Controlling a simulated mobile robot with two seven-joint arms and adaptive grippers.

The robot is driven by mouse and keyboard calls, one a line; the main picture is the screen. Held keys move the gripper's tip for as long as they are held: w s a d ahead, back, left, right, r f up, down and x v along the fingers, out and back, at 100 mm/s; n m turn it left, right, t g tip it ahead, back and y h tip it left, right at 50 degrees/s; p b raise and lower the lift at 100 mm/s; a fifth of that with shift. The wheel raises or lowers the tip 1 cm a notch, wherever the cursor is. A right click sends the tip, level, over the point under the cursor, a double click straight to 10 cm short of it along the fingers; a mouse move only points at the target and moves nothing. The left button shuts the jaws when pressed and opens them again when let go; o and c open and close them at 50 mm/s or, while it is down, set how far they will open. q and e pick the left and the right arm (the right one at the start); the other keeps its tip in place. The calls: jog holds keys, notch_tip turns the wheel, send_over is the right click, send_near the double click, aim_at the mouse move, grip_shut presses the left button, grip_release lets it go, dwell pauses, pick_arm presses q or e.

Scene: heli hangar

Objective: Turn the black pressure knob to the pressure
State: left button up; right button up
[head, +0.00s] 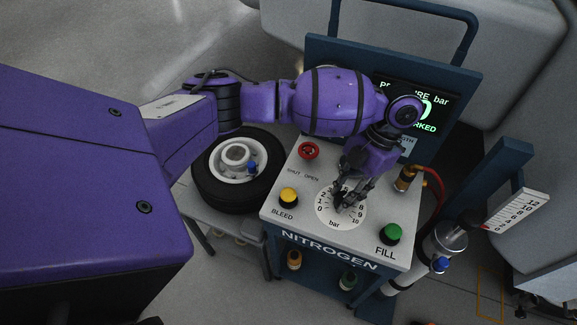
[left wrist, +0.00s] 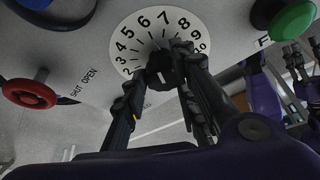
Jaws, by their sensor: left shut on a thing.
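The black pressure knob (left wrist: 162,68) stands at the centre of a white dial (head: 326,219) marked 0 to 10 bar, on the grey top of the nitrogen cart. My left gripper (head: 347,201) reaches down over the dial and is shut on the knob, with fingers on both sides of it in the left wrist view. The fingers hide part of the dial, and I cannot tell which number the knob points to. The pressure screen (head: 440,104) behind is partly covered by my left arm. My right gripper (left wrist: 300,60) shows partly at the right edge of the left wrist view.
Around the dial stand a red shut/open valve (head: 309,151), a yellow bleed button (head: 288,197), a green fill button (head: 391,234) and a brass fitting (head: 406,179) with a red hose. A wheel (head: 207,190) lies on a low stand to the left.

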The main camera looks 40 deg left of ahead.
pick_arm(q)
jog(key=shift+w+a, duration=0.1)
jog(key=shift+a, duration=0.3)
jog(key=o, duration=0.8)
jog(key=shift+o, duration=1.1)
jog(key=shift+d, duration=0.15)
jog(key=shift+r, duration=0.1)
jog(key=v, duration=1.2)
